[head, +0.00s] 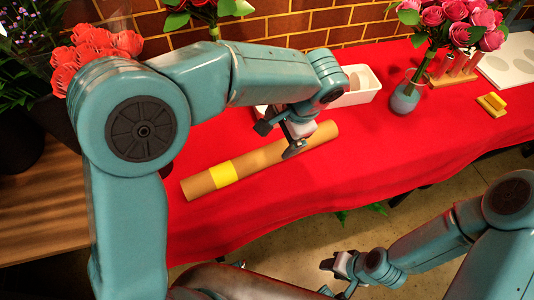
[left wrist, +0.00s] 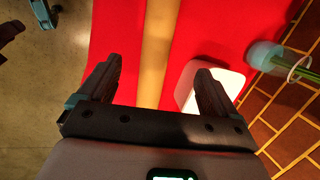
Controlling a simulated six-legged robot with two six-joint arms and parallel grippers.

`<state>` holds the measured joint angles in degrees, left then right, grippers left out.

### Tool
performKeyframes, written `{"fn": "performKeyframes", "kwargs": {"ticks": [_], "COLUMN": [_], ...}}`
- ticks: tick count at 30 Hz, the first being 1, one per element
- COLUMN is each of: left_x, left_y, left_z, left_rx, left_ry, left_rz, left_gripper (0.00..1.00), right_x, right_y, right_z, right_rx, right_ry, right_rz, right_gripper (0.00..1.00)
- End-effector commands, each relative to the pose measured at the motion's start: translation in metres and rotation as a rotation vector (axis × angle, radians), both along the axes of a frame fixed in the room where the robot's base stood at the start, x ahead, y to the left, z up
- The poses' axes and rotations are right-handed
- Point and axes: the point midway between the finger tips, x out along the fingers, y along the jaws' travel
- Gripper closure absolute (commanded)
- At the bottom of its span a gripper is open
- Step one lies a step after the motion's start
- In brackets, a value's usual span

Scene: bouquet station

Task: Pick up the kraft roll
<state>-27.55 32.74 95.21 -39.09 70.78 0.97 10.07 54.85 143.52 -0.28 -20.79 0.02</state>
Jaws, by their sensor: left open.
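The kraft roll (head: 260,158) is a long brown tube with a yellow band (head: 223,174). It lies slantwise on the red-covered table. My left gripper (head: 280,139) is open over the right half of the roll. In the left wrist view the roll (left wrist: 158,45) runs up the picture between the two open fingers of the left gripper (left wrist: 158,70). It looks ungripped, and its near part is hidden behind the gripper body. My right gripper (head: 336,272) is low, off the table's front edge, far from the roll; its jaws are too unclear to read.
A white box (head: 368,94) stands behind the roll, close to one left finger in the left wrist view. The red cloth in front is clear.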

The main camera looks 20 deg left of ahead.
Motion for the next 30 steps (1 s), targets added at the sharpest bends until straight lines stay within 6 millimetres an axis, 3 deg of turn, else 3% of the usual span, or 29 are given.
{"fn": "performKeyframes", "kwargs": {"ticks": [3,9,17,24,30], "left_x": [0.0,0.004,0.009,0.016,0.018], "left_y": [0.01,0.021,0.027,0.036,0.038], "left_z": [-0.03,-0.069,-0.09,-0.126,-0.132], "left_rx": [0.002,0.0,0.0,0.0,-0.002], "left_ry": [0.006,0.004,0.004,0.004,0.001], "left_rz": [0.002,0.0,-0.002,-0.002,-0.004], "left_gripper": [0.08,0.08,0.08,0.08,0.08], "right_x": [0.0,0.0,0.0,0.0,0.0], "right_y": [0.0,0.0,0.0,0.0,0.0], "right_z": [-0.004,-0.007,-0.007,-0.008,-0.008], "right_rx": [0.0,0.0,0.0,0.0,0.0], "right_ry": [0.0,0.0,0.0,0.0,0.0], "right_rz": [0.0,0.0,0.0,0.0,0.0], "right_gripper": [0.57,0.57,0.57,0.57,0.57]}}
